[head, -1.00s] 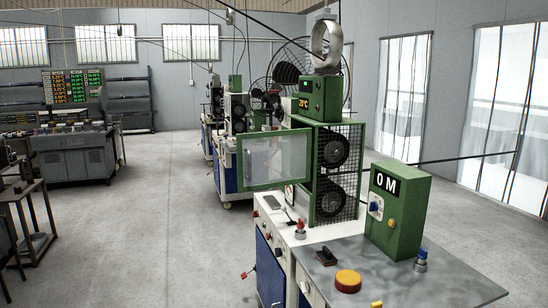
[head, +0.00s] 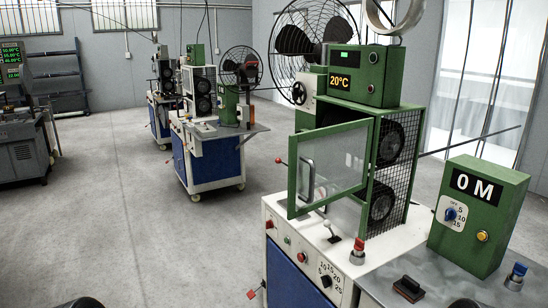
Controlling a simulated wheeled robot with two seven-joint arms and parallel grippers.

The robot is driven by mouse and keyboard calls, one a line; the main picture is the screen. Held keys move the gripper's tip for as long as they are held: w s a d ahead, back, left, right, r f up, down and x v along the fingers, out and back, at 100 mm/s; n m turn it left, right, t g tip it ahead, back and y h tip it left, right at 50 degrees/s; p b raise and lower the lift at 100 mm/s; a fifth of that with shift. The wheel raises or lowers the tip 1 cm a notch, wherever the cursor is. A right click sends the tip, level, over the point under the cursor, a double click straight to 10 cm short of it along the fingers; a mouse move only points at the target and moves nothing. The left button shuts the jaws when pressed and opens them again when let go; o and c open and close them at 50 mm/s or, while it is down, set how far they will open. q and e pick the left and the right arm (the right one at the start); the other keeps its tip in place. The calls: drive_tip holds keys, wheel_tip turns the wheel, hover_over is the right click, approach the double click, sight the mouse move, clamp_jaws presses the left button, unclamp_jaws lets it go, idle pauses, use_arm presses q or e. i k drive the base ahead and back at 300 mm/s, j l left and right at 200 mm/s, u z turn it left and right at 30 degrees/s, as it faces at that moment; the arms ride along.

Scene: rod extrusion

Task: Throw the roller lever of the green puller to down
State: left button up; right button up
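The green puller (head: 395,118) stands on a white bench at the right centre of the head view. Two dark rollers (head: 390,145) show behind its mesh side. Its framed glass door (head: 335,165) stands open toward the left. A red-knobbed lever (head: 280,160) sticks out left of the door, roughly level. A short lever with a pale knob (head: 328,224) rises from the bench top below the door, tilted left. Another red-knobbed lever (head: 252,293) sticks out of the blue bench front. I cannot tell which is the roller lever. Neither gripper can be made out.
A green box reading "0 M" (head: 480,210) stands on the grey bench top at right, with a black switch (head: 409,289) and a blue knob (head: 516,272) nearby. Another machine on a blue cart (head: 212,160) stands behind. The floor (head: 110,215) at left is clear.

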sight(279, 160)
drive_tip(key=i+j+u, duration=0.3)
drive_tip(key=i, duration=0.15)
drive_tip(key=i+j+u, duration=0.3)
drive_tip(key=i, duration=0.15)
drive_tip(key=i+u, duration=0.3)
drive_tip(key=i, duration=0.2)
drive_tip(key=i+j+z, duration=0.15)
drive_tip(key=i+z, duration=0.2)
drive_tip(key=i, duration=0.15)
drive_tip(key=i+j+z, duration=0.35)
drive_tip(key=i, duration=0.15)
drive_tip(key=i+j+z, duration=0.35)
drive_tip(key=i+l, duration=0.05)
drive_tip(key=i, duration=0.05)
